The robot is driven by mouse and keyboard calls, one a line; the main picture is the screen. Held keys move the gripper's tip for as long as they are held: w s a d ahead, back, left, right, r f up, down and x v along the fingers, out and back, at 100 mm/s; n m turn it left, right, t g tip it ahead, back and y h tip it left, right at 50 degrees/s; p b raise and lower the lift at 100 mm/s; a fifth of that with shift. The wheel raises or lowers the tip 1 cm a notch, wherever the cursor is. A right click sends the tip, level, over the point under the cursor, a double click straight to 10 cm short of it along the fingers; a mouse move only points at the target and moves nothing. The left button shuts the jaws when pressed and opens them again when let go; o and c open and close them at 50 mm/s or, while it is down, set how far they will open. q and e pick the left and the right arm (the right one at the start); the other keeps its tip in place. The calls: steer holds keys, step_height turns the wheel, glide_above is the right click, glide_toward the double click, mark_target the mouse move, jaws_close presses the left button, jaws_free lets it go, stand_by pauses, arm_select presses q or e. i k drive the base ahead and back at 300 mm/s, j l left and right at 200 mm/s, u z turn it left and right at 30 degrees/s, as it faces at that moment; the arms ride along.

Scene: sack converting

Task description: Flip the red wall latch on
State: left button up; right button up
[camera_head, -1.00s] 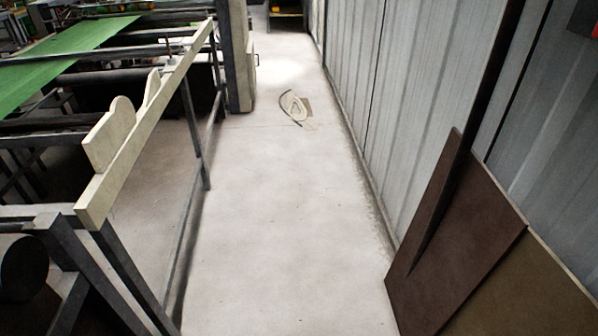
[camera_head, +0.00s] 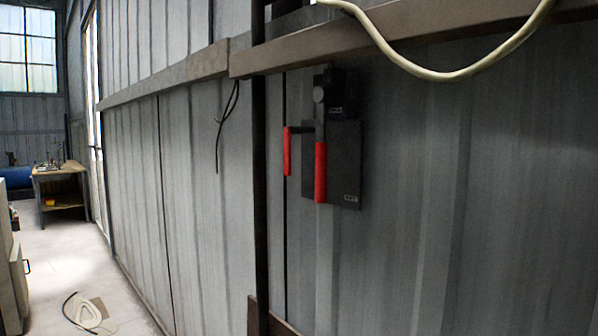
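The red wall latch (camera_head: 320,172) is on the grey corrugated wall, right of the picture's middle. It has a red handle pointing down, set on a dark plate (camera_head: 346,165) with a small dark box and a round grey pivot above. A second red bar (camera_head: 287,151) hangs just left of it, joined by a dark crosspiece. Neither of my grippers is in view.
A dark vertical post (camera_head: 260,190) stands left of the latch. A brown rail (camera_head: 400,32) crosses the wall above it, with a pale cable (camera_head: 440,74) drooping over. Open floor (camera_head: 75,250) runs along the wall at left, with a coiled item (camera_head: 88,313) on it. A workbench (camera_head: 60,185) stands far left.

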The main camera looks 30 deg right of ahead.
mark_target(288, 131)
steer(key=z, duration=1.15)
